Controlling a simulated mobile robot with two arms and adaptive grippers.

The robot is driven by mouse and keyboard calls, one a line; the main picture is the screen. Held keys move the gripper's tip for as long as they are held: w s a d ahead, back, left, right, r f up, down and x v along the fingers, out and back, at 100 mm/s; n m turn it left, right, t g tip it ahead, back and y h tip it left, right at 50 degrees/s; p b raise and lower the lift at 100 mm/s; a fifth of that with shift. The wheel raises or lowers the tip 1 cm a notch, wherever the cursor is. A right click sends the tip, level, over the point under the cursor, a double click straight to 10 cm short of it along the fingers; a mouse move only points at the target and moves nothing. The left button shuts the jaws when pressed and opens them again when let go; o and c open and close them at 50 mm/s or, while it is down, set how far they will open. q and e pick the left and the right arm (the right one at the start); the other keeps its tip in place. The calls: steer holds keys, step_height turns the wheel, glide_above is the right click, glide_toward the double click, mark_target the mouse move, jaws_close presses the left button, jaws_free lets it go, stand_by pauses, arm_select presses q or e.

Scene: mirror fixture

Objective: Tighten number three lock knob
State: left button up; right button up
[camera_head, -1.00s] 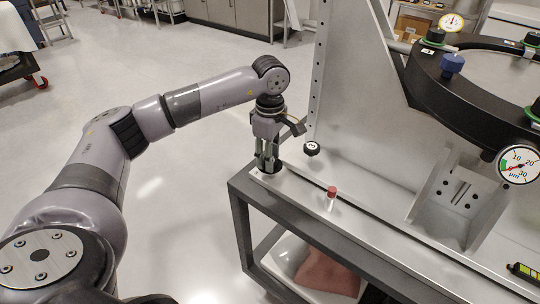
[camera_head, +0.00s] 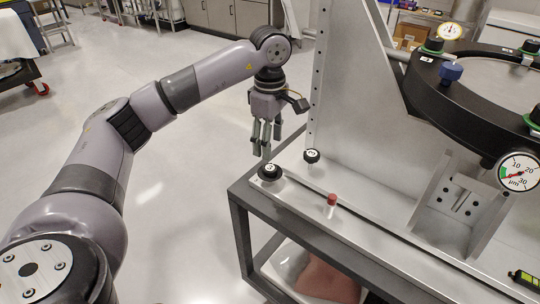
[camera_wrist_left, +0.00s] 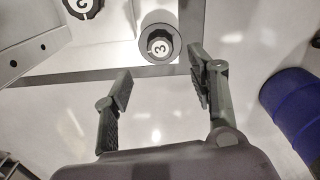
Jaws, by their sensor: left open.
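The number three lock knob (camera_head: 270,172) is a round black knob at the near left corner of the metal fixture. In the left wrist view the knob (camera_wrist_left: 160,43) shows a white face with a 3, near the top of the picture. My left gripper (camera_head: 265,143) points down with its fingers apart, just above and behind the knob, and holds nothing. In the left wrist view the open fingers (camera_wrist_left: 161,76) do not enclose the knob, which lies beyond their tips. My right gripper is not in view.
A second black knob (camera_head: 311,156) stands by the upright plate (camera_head: 345,100); it shows partly in the left wrist view (camera_wrist_left: 82,7). A red-topped peg (camera_head: 332,199) stands on the ledge. The ring mount (camera_head: 425,90) and a dial gauge (camera_head: 519,173) are on the right.

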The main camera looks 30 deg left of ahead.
arm_select(q)
steer(key=shift+r, duration=2.2)
steer(key=shift+f, duration=0.1)
